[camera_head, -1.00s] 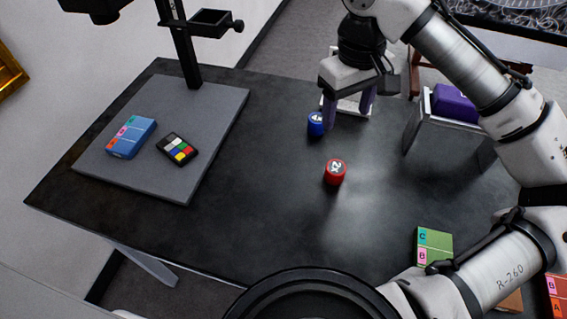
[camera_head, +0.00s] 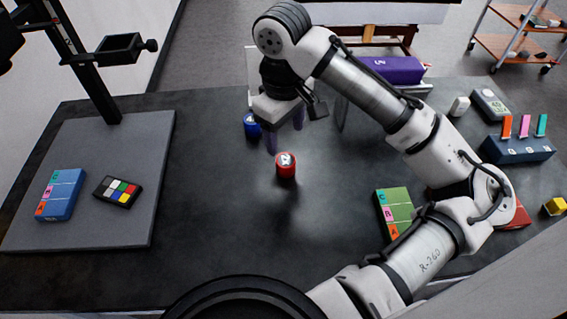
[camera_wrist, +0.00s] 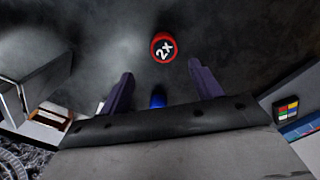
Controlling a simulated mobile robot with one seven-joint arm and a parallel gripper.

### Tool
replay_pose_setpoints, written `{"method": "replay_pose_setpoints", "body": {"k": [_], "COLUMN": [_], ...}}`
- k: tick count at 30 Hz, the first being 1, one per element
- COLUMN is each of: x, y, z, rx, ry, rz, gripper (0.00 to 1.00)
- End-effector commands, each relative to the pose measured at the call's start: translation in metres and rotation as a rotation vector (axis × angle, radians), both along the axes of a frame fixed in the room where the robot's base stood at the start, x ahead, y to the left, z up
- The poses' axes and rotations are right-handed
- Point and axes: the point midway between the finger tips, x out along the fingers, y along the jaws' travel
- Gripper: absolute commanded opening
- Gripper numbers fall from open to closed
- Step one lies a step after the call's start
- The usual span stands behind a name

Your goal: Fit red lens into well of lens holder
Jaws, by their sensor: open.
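The red lens (camera_head: 286,166), a short cylinder marked 2x on top, stands upright on the dark table; it also shows in the wrist view (camera_wrist: 163,47). My gripper (camera_head: 285,133) is open and empty, with purple fingers behind the red lens in the head view. In the wrist view the red lens lies beyond the fingertips (camera_wrist: 160,70), roughly centred between them. A black square bracket (camera_head: 118,48) is on the upright post at the left; I cannot tell whether it is the lens holder or whether it has a well.
A blue lens (camera_head: 251,125) stands left of my gripper. A grey board (camera_head: 130,150) carries a blue box (camera_head: 61,194) and a colour chart (camera_head: 118,191). A green box (camera_head: 394,213) lies to the right. A purple item (camera_head: 398,69) lies on a stand behind my arm. The front middle is clear.

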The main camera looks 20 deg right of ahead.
Motion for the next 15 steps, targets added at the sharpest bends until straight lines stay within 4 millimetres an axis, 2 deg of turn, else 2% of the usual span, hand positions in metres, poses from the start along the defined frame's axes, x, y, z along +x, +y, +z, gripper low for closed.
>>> {"method": "replay_pose_setpoints", "body": {"k": [3, 8, 15], "x": [0.0, -0.001, -0.006], "y": [-0.001, 0.0, 0.002], "z": [-0.013, -0.022, -0.055], "rx": [0.0, 0.0, 0.0], "ry": [0.001, 0.001, 0.002], "rz": [-0.002, 0.0, -0.001], "gripper": [0.64, 0.64, 0.64]}}
